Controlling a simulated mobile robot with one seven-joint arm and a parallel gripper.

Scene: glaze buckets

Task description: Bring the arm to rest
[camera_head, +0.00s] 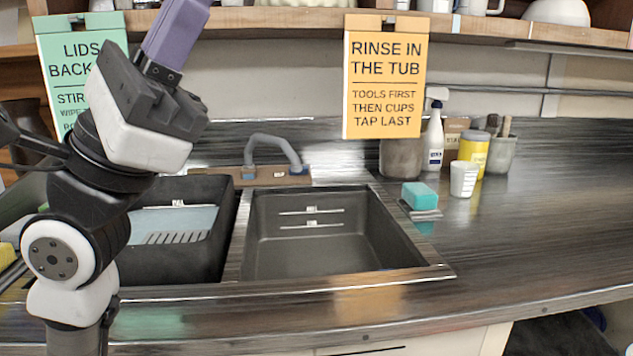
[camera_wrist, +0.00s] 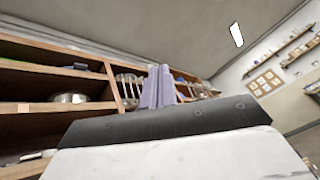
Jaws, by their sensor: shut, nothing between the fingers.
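My arm rises at the left of the head view, in front of the sink counter. My gripper (camera_head: 180,30) has lavender fingers that point up, and their tips run out of the top of that view. In the wrist view my gripper (camera_wrist: 159,86) shows its fingers close together, shut and empty. They point toward the ceiling and the upper shelves, apart from any object.
Below are a sink basin (camera_head: 320,262), a dark tub (camera_head: 165,262) and a faucet (camera_head: 272,140). A green sign (camera_head: 60,25) hangs partly behind my arm; an orange sign (camera_head: 385,125) hangs to the right. A shelf (camera_head: 300,17) crosses the top. The right counter (camera_head: 540,230) has free room.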

